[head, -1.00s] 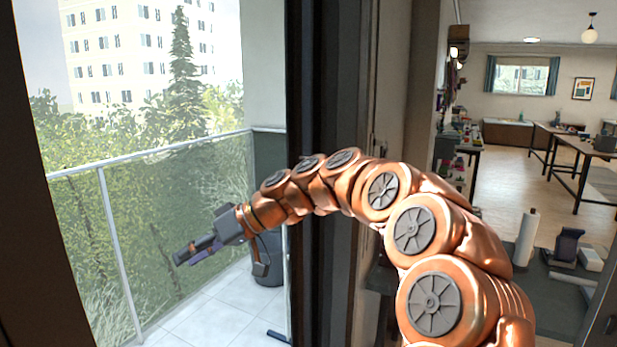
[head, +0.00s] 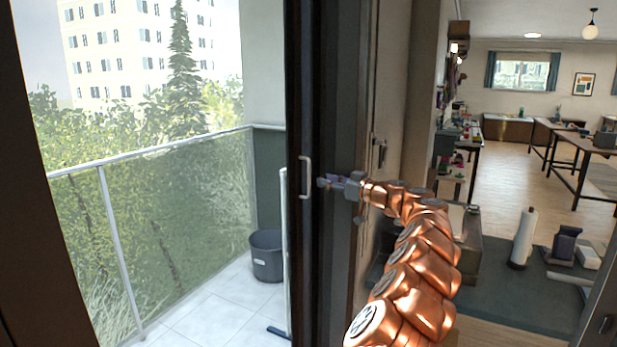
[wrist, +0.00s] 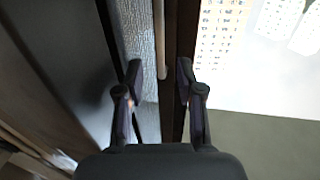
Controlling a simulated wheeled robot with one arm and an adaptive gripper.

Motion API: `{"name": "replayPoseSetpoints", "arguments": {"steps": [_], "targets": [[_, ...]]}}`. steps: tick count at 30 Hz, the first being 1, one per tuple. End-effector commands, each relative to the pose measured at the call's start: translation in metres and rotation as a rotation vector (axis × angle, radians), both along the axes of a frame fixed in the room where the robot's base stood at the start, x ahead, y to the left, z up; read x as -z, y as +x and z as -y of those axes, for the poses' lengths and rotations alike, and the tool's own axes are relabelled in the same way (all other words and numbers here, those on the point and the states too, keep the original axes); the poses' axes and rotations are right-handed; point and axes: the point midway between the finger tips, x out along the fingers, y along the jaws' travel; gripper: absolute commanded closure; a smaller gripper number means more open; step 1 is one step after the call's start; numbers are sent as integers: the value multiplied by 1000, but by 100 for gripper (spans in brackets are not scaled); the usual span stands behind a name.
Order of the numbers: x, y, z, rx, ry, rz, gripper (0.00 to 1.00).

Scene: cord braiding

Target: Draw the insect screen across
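The insect screen shows in the head view as a narrow, dark upright frame (head: 303,90) at the right side of the balcony opening. A pale upright bar handle (head: 305,177) is on it. My gripper (head: 322,182) is just right of the handle, pointing left at it, with a small gap in the picture. In the wrist view my gripper (wrist: 160,72) is open, with its two fingers apart. The pale handle (wrist: 158,35) appears between the finger lines, beside a grey textured strip (wrist: 140,35). I cannot tell whether a finger touches the handle.
The balcony opening left of the frame is clear, with a glass railing (head: 170,220) and a dark bucket (head: 267,257) outside. A wall with a door handle (head: 379,150) stands right of my gripper. A room with tables and a paper roll (head: 523,238) lies at right.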

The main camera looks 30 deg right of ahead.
Motion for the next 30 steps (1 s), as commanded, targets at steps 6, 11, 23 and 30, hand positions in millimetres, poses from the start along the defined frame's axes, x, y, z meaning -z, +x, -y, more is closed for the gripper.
{"name": "replayPoseSetpoints", "arguments": {"steps": [6,11,23,30], "targets": [[-1,16,-6,-2,-3,-2,63],[-1,34,-12,-1,-2,-3,63],[-1,68,-24,1,-1,-3,63],[1,72,-26,0,-1,-2,63]]}}
